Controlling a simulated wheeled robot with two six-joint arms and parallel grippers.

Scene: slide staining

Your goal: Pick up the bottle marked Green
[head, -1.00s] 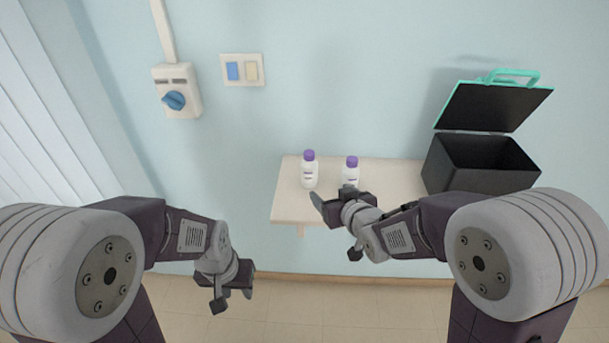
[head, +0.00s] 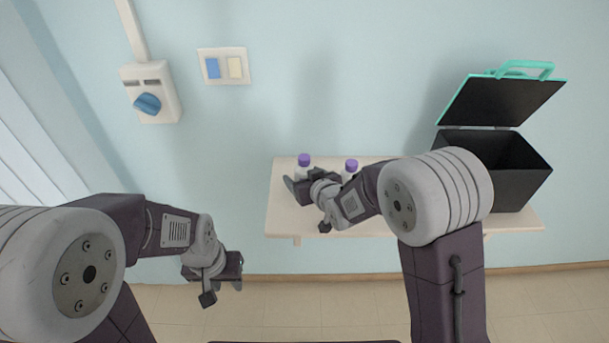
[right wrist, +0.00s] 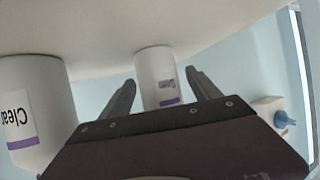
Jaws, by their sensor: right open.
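Two white bottles with purple caps stand upright on a small wall shelf (head: 283,213). The left bottle (head: 304,161) is partly hidden behind my right gripper (head: 303,178). The right bottle (head: 350,167) is partly covered by my right arm. In the right wrist view, which is upside down, my open gripper (right wrist: 160,92) has a bottle (right wrist: 152,68) beyond and between its fingers, not gripped. Its label has a purple band and its word is too small to read. The nearer bottle (right wrist: 32,105) at the left reads "Clear". My left gripper (head: 232,272) hangs left of the shelf, away from the bottles.
A black bin (head: 500,165) with its teal-handled lid open stands at the shelf's right end. A blue-knobbed wall box (head: 160,92) and a switch plate (head: 224,66) are on the wall above. The shelf's left front part is clear.

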